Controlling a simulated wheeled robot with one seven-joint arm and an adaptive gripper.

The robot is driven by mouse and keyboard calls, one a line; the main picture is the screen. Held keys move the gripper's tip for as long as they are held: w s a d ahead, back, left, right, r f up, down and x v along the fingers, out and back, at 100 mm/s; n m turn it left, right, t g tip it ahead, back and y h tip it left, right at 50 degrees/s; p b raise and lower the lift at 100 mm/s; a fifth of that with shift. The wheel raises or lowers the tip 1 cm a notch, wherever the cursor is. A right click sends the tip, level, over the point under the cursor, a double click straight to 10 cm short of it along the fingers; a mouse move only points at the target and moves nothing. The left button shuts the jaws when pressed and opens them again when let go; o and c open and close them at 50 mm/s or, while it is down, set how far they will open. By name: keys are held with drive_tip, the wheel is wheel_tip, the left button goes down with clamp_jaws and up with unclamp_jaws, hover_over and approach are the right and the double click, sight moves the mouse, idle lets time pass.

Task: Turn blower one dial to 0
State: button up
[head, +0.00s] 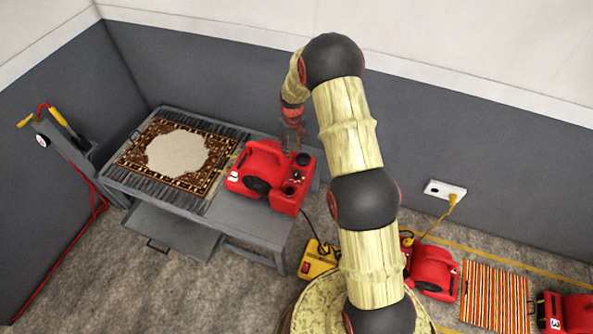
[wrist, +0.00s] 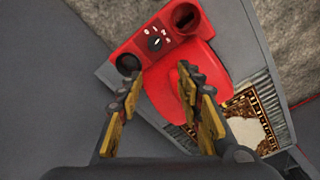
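Blower one (head: 262,158) is a red machine with a white 1 on its side, standing on the grey table. It also shows in the wrist view (wrist: 185,80), where its control panel is in sight. A black round part sits at each end of the panel. My gripper (wrist: 160,72) is open and empty, with yellow-padded fingers spread apart. In the head view my gripper (head: 292,132) hangs above the blower's back right side, apparently apart from it.
A patterned rug (head: 130,158) lies on the grey table (head: 245,226) left of the blower. A yellow box (head: 316,262) is on the floor. Other red blowers (head: 433,270) and a striped mat (head: 494,295) are at right. A wall outlet (head: 445,190) holds a yellow plug.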

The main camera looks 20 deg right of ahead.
hover_over(296, 173)
drive_tip(key=shift+g, duration=0.3)
wheel_tip(296, 173, down, 10)
drive_tip(key=shift+w+d+f+p, duration=0.1)
drive_tip(key=shift+w+d+p, duration=0.05)
drive_tip(key=shift+p, duration=0.2)
wheel_tip(296, 173, down, 8)
drive_tip(key=shift+r+b, duration=0.15)
drive_tip(key=shift+b, duration=0.65)
drive_tip(key=shift+c, duration=0.3)
drive_tip(key=c, duration=0.8)
drive_tip(key=shift+c, duration=0.2)
